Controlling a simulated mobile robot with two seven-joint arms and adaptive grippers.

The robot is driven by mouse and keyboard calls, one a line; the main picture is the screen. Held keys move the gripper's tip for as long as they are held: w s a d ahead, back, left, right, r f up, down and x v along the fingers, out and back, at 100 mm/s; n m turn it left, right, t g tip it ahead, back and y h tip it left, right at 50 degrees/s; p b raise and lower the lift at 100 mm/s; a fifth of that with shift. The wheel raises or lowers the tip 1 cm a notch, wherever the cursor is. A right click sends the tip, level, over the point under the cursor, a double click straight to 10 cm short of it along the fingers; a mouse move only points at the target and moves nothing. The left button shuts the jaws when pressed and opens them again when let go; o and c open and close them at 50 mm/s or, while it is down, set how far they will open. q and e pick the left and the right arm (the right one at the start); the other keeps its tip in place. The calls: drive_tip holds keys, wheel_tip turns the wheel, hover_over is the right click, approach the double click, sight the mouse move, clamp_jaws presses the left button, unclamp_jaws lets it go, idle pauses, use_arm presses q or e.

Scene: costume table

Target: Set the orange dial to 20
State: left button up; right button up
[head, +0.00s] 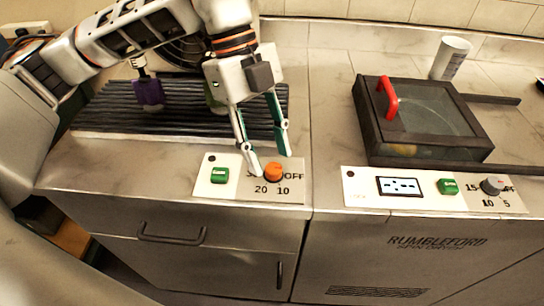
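The orange dial (273,174) sits on the white control panel (217,195) at the front of the left counter. The numbers 20 and 10 are printed below it and OFF to its right. A label to its upper left is partly hidden by a finger. Which way the dial points is too small to tell. My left gripper (270,163) comes down from above with its two fingers apart, one at the dial's left and one behind it at the upper right. I cannot tell whether either finger touches the dial. My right gripper is out of view.
A green button (219,175) is left of the dial. Behind is a dark ribbed rack (115,110) with a purple item (148,93). To the right are a glass-lidded box (430,115) with a red handle (387,98), a second panel with a grey dial (492,185), and a white cup (451,57).

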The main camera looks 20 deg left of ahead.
use_arm(q)
drive_tip(key=shift+x, duration=0.9)
drive_tip(key=shift+f, duration=0.1)
clamp_jaws()
